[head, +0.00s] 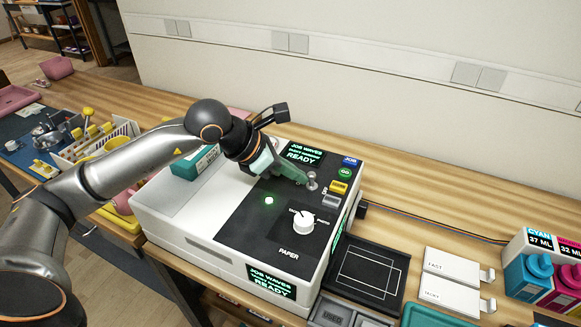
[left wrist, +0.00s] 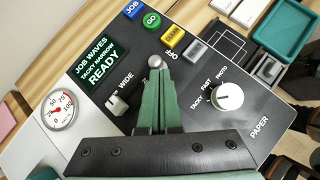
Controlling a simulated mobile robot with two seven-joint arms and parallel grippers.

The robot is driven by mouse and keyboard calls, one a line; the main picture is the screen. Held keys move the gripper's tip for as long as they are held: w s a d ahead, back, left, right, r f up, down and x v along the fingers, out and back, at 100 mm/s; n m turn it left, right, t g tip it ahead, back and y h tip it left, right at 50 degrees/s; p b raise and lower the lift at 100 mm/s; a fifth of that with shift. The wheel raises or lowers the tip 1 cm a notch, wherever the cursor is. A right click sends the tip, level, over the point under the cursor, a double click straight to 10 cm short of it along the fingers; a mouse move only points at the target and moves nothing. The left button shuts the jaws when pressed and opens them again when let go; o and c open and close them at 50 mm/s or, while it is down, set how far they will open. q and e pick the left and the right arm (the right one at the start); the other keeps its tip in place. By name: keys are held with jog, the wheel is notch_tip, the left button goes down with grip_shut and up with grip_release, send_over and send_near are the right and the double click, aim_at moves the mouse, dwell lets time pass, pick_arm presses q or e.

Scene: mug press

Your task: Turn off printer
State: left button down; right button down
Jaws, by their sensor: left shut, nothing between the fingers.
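The printer (head: 190,197) is a white box with a black top panel on the wooden table. Its display (left wrist: 103,62) reads "JOB WAVES", "TACKY NARROW" and "READY". A small metal toggle switch (head: 311,176) stands near the panel's right edge; its round tip also shows in the left wrist view (left wrist: 155,61). Small marks are printed beside it. My left gripper (head: 304,181) is shut and empty, its green fingertips (left wrist: 158,76) right at the switch. I cannot tell whether they touch it. The fingers hide part of the switch's base. My right gripper is not in view.
Blue JOB (left wrist: 132,10), green GO (left wrist: 152,20), yellow (left wrist: 172,36) and grey (left wrist: 195,50) buttons line the panel near the switch. A white paper knob (left wrist: 229,96), a width slider (left wrist: 117,104) and a gauge (left wrist: 58,110) surround my fingers. Ink bottles (head: 528,277) stand far right.

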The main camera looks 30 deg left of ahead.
pick_arm(q)
jog(key=shift+d+r, duration=0.25)
jog(key=shift+r, duration=0.05)
jog(key=shift+d+y, duration=0.15)
jog(key=shift+y, duration=0.45)
jog(key=shift+w+f, duration=0.15)
jog(key=shift+f, duration=0.1)
jog(key=shift+r, duration=0.1)
jog(key=shift+r+p, duration=0.45)
jog(key=shift+r, duration=0.3)
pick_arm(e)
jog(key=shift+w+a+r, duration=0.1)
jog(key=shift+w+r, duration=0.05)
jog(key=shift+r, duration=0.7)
